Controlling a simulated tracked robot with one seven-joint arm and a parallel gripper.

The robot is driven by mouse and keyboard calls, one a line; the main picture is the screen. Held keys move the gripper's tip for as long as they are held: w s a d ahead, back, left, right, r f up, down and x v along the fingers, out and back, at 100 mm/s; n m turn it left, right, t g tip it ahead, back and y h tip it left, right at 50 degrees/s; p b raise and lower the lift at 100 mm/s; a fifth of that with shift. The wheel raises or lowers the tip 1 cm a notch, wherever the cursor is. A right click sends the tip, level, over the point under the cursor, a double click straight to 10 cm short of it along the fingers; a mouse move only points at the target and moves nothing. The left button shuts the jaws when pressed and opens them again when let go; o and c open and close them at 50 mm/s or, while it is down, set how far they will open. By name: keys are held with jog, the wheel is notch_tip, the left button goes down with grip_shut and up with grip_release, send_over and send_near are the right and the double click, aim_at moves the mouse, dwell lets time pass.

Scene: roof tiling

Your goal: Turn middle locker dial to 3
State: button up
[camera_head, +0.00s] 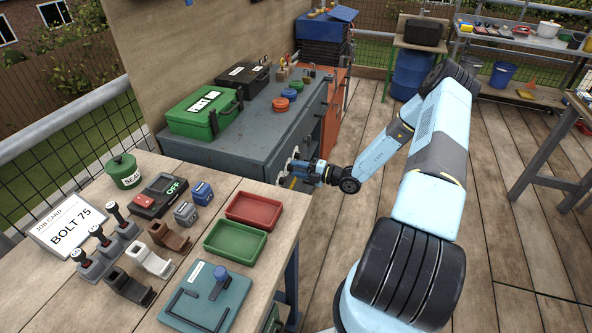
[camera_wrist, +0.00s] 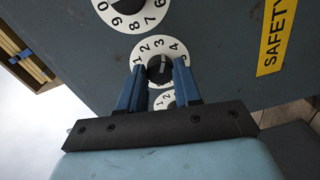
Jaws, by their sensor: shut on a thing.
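The middle locker dial (camera_wrist: 159,44) is a white numbered ring with a dark round knob (camera_wrist: 160,68), on the grey locker (camera_wrist: 220,60). In the head view my gripper (camera_head: 297,178) is at the locker's front, covering most of the dial.
Another dial (camera_wrist: 128,8) is above in the wrist view, and a third (camera_wrist: 165,99) shows partly below between my fingers. A yellow safety label (camera_wrist: 277,35) is to the right. The workbench (camera_head: 290,205) with trays stands close by the locker in the head view.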

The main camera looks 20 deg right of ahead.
jog(key=shift+f, duration=0.2)
jog(key=o, duration=0.8)
jog(key=shift+o, duration=1.2)
jog(key=shift+r, duration=0.1)
jog(key=shift+d, duration=0.1)
jog(key=v, duration=1.3)
jog(key=shift+s+d, duration=0.2)
jog(key=shift+s, duration=0.1)
